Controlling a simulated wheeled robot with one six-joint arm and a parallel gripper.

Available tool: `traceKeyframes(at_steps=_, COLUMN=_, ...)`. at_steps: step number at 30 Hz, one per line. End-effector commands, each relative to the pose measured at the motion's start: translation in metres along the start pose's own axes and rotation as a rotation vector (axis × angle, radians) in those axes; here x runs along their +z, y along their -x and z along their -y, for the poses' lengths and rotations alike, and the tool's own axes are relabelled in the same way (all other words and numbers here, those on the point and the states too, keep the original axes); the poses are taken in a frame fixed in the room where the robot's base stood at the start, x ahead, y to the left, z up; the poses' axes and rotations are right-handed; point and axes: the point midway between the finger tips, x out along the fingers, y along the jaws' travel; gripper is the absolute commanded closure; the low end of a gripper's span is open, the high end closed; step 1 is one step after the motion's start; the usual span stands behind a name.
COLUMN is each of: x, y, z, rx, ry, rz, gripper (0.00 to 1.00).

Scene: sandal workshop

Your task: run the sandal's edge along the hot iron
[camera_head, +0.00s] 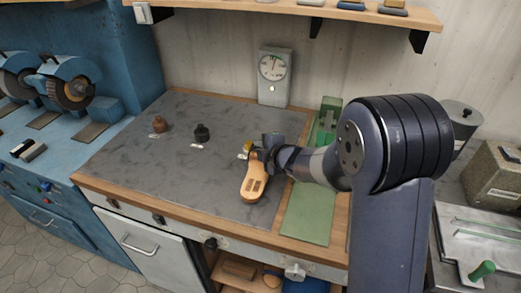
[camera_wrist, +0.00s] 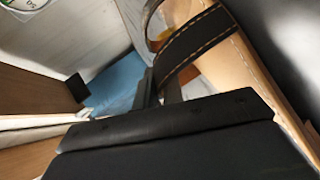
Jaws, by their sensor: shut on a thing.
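The tan sandal (camera_head: 254,184) is in my gripper (camera_head: 268,150), above or on the grey bench top near its right side; I cannot tell whether it touches the surface. In the wrist view its dark strap with pale stitching (camera_wrist: 199,38) and tan sole (camera_wrist: 250,75) are close up, beside the dark fingers of my gripper (camera_wrist: 158,88). The gripper is shut on the sandal. Three small knob-like things stand on the bench with pale labels: a brown one (camera_head: 160,124), a black one (camera_head: 202,133) and a yellowish one (camera_head: 247,147), partly hidden by my gripper. I cannot tell which thing is the hot iron.
The grey bench top (camera_head: 130,160) has free room at left and front. A dial box (camera_head: 274,75) stands at its back edge. A green mat (camera_head: 308,215) and a green fixture (camera_head: 328,112) lie to the right. A blue grinding machine (camera_head: 68,85) stands at left.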

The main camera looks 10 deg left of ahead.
Motion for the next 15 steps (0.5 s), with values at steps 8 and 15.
traceKeyframes(at_steps=8, x=0.0039, y=-0.0010, z=-0.0009, rx=0.012, ry=-0.007, rz=0.021, gripper=1.00)
traceKeyframes(at_steps=15, x=0.0041, y=-0.0008, z=-0.0014, rx=0.020, ry=-0.008, rz=0.032, gripper=1.00)
